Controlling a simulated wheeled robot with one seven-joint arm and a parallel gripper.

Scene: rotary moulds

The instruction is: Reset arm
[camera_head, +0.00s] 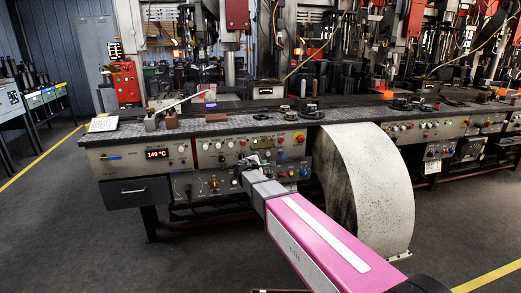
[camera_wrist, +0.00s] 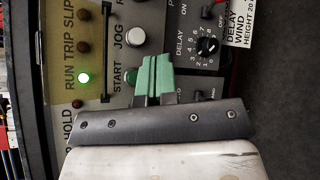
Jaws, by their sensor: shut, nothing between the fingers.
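My arm, pink and grey, reaches forward from the lower right of the head view. My gripper (camera_head: 243,168) is at its far end, in front of the control panel (camera_head: 215,188) of the machine bench. In the wrist view my gripper (camera_wrist: 153,72) shows green fingertips pressed together, with nothing between them. It is in front of the panel, close to the START and JOG controls. A green lamp (camera_wrist: 83,78) is lit by the RUN label. A white button (camera_wrist: 134,37) and a black DELAY knob (camera_wrist: 207,46) are nearby. I cannot tell whether the fingertips touch the panel.
A large pale curved guard (camera_head: 365,185) stands just right of my arm. The bench top (camera_head: 235,124) holds small parts and a lever. A red display (camera_head: 157,154) reads 140 °C. The floor (camera_head: 60,225) at the left is clear.

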